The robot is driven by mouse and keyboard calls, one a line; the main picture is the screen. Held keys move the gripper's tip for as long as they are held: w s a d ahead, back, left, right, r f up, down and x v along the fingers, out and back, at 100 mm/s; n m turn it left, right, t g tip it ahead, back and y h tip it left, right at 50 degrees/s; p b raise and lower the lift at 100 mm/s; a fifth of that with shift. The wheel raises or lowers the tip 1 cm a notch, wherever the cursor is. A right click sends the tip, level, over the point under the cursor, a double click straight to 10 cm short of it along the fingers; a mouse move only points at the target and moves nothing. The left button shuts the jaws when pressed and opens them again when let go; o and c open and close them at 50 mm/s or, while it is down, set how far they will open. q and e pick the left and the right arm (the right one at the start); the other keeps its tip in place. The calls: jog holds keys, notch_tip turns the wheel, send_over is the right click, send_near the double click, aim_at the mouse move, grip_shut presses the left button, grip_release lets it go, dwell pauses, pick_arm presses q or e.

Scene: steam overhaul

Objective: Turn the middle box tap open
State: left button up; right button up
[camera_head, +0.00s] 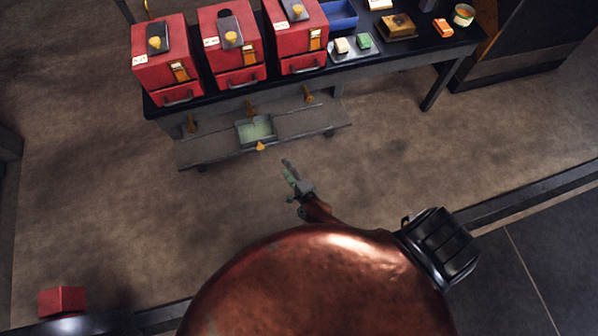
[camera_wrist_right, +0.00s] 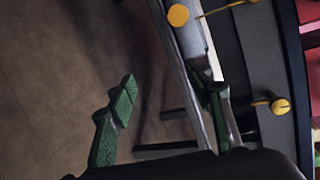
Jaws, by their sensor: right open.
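Three red boxes stand in a row on a dark bench; the middle box (camera_head: 232,42) has a drawer at its base. My right gripper (camera_head: 289,172) is open and empty, in front of the lower shelf and apart from the taps. In the right wrist view its green fingers (camera_wrist_right: 165,105) are spread. One brass tap (camera_wrist_right: 280,106) shows at right and a round brass knob (camera_wrist_right: 178,15) at top; which taps these are I cannot tell. My left gripper is out of view.
A low shelf (camera_head: 215,150) under the bench holds a pale green tray (camera_head: 256,131) with a brass piece at its front. A blue bin (camera_head: 340,15), small blocks and a can (camera_head: 463,15) sit at the bench's right.

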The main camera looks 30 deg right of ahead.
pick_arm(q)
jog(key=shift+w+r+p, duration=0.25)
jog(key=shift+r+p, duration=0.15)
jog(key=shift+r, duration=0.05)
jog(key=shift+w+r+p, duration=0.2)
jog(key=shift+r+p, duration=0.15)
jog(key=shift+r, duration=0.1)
pick_arm(e)
jog(key=s+d+f+n+g, duration=0.1)
jog(key=s+f+n+g, duration=0.1)
jog(key=s+f+n, duration=0.2)
jog(key=s+f, duration=0.1)
jog(key=s, duration=0.2)
jog(key=shift+s+f+n+y, duration=0.15)
jog(key=shift+f+n+y, duration=0.15)
jog(key=shift+y, duration=0.1)
